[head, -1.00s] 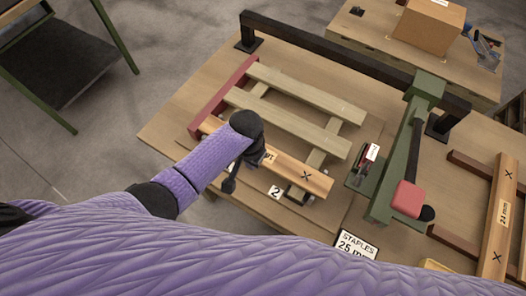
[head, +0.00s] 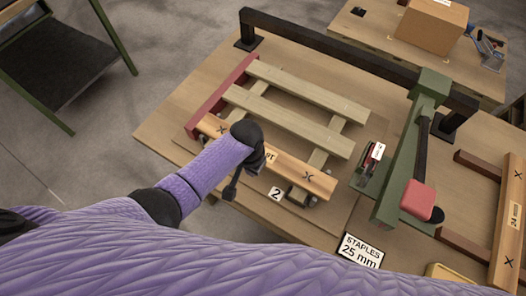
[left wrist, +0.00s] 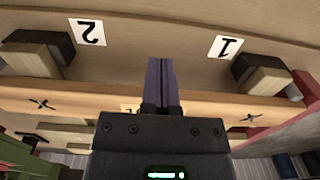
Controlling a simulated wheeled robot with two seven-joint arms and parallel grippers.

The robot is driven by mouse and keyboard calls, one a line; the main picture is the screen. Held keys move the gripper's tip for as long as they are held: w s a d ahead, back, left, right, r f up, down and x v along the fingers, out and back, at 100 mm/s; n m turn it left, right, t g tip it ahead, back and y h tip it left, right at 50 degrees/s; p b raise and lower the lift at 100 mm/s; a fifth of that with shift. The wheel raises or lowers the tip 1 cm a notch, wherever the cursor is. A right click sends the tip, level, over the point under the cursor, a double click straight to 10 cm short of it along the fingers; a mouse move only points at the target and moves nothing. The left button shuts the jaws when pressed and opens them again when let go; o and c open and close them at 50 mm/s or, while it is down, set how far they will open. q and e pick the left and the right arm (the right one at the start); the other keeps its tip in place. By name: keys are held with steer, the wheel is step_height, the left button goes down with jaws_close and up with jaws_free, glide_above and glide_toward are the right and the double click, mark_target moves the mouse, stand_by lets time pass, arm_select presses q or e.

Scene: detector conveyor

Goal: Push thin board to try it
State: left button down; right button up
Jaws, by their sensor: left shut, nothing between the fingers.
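The thin board (head: 292,167) is a light orange-brown plank with cross marks and a partly hidden label. It lies along the front of a slatted wooden frame, and it also crosses the left wrist view (left wrist: 75,105). My left gripper (head: 256,160) is over the board's middle and hides part of it in the head view. In the left wrist view its closed fingers (left wrist: 162,80) lie across the board with nothing between them. I cannot tell whether they touch it. My right gripper is not in view.
Pale slats (head: 290,120) lie behind the board, with a red end piece (head: 222,97) at left. A green arm with a red pad (head: 416,202) stands at right. A 24 mm board (head: 510,225) lies further right. Number cards 2 (left wrist: 87,32) and 1 (left wrist: 226,47) mark two blocks.

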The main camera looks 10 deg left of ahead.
arm_select(q)
steer(key=shift+w, duration=0.2)
steer(key=shift+w+d+b, duration=0.2)
steer(key=shift+w+b, duration=0.15)
stand_by(0.4)
steer(key=shift+w+d, duration=0.1)
steer(key=shift+w, duration=0.25)
stand_by(0.4)
steer(key=shift+w+d+r, duration=0.1)
steer(key=shift+w, duration=0.05)
stand_by(0.8)
stand_by(0.8)
